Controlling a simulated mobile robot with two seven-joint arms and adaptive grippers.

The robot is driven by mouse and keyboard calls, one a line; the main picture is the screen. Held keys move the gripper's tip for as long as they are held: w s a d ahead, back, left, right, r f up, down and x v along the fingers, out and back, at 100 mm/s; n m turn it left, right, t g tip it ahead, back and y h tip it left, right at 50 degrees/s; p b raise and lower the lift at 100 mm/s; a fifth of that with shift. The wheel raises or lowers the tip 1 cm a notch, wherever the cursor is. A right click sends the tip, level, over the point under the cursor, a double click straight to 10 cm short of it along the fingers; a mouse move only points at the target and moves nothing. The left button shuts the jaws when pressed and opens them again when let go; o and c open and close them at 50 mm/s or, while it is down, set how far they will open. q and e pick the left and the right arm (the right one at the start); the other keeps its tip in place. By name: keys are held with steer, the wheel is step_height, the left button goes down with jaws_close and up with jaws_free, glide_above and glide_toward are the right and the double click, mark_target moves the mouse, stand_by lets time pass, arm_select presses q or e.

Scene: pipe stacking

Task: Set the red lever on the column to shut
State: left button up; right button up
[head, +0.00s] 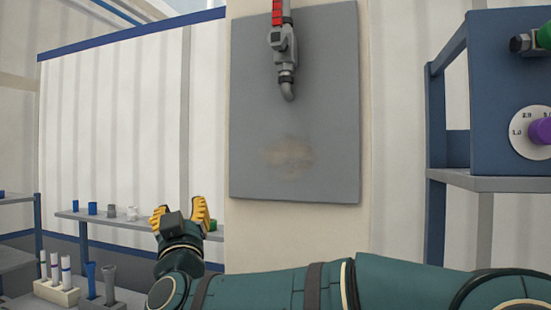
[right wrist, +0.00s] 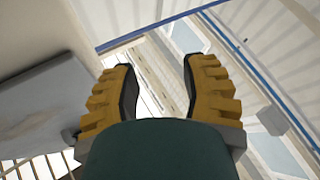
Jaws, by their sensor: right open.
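The red lever (head: 277,12) is at the top edge of the head view, on a grey valve with a pipe (head: 285,50). It lies along the pipe, and its upper part is cut off. The valve is mounted on a grey panel on the pale column (head: 295,235). My right gripper (head: 182,212) is below and left of the lever, well apart from it, with its yellow fingers pointing up. In the right wrist view the gripper (right wrist: 158,70) is open with nothing between the fingers. My left gripper is not in view.
The grey panel (head: 295,110) has a smudge low down. At right stands a blue shelf unit (head: 434,120) with a blue box and purple knob (head: 540,131). At left, a low shelf (head: 85,217) holds small cups, and a rack (head: 58,291) holds tubes.

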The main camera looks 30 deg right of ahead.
steer(key=s+d+r+m+h+p, duration=0.1)
steer(key=s+r+m+h, duration=0.1)
steer(key=s+r+h, duration=0.45)
steer(key=s+d+r+m+h+p, duration=0.1)
steer(key=s+d+r+m, duration=0.2)
steer(key=r, duration=0.7)
steer(key=m+g+h, duration=0.5)
steer(key=h, duration=0.2)
glide_toward(277, 9)
steer(key=shift+h, duration=0.25)
steer(key=p+x, duration=0.4)
steer(key=x, duration=0.7)
steer(key=shift+w+f, duration=0.15)
steer(key=shift+f, duration=0.05)
jaws_close()
